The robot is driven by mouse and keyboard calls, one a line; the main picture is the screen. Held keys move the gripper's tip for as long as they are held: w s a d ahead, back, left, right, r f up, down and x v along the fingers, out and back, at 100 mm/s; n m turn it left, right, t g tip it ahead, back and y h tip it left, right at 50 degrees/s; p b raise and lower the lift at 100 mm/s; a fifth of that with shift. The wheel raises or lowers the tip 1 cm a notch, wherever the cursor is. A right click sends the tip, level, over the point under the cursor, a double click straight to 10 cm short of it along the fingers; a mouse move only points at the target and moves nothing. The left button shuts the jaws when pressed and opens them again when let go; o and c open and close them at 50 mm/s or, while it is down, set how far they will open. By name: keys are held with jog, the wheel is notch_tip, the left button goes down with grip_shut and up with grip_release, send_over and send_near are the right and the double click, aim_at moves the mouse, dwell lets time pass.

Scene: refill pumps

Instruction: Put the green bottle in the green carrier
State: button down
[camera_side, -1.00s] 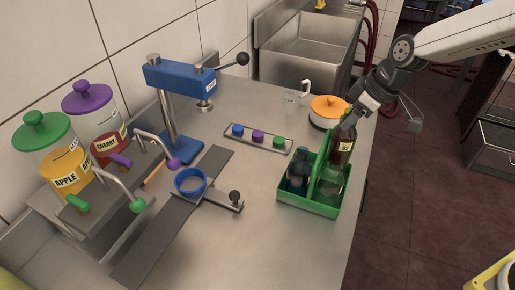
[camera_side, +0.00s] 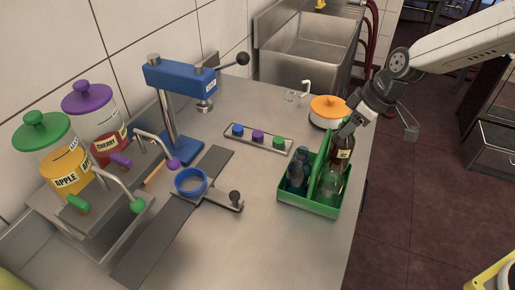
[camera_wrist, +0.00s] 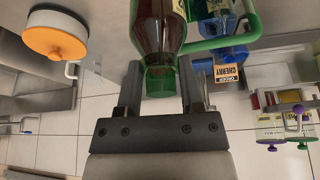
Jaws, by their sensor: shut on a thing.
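My gripper (camera_wrist: 160,85) is shut on the neck of a dark bottle (camera_wrist: 157,30), which has a green cap or neck and red-brown contents. In the side view this bottle (camera_side: 342,154), with a pale label, is about upright at the back right of the green carrier (camera_side: 300,204). Its base is hidden, so I cannot tell whether it rests on the carrier floor. The carrier's green handle (camera_wrist: 250,32) is close beside it in the wrist view. A blue bottle (camera_side: 297,175) stands in the left side of the carrier. A clear greenish bottle (camera_side: 330,184) is in the front right.
An orange-lidded pot (camera_side: 328,106) stands just behind the carrier. A tray of coloured caps (camera_side: 258,138) lies to its left. Further left are a blue press (camera_side: 181,75) and juice dispensers (camera_side: 65,160). The counter's right edge is close to the carrier.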

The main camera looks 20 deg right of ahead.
aim_at(353, 136)
jog(key=shift+f, duration=2.7)
dwell(1.1)
jog(key=shift+c, duration=0.7)
grip_release()
jog(key=shift+r, duration=4.45)
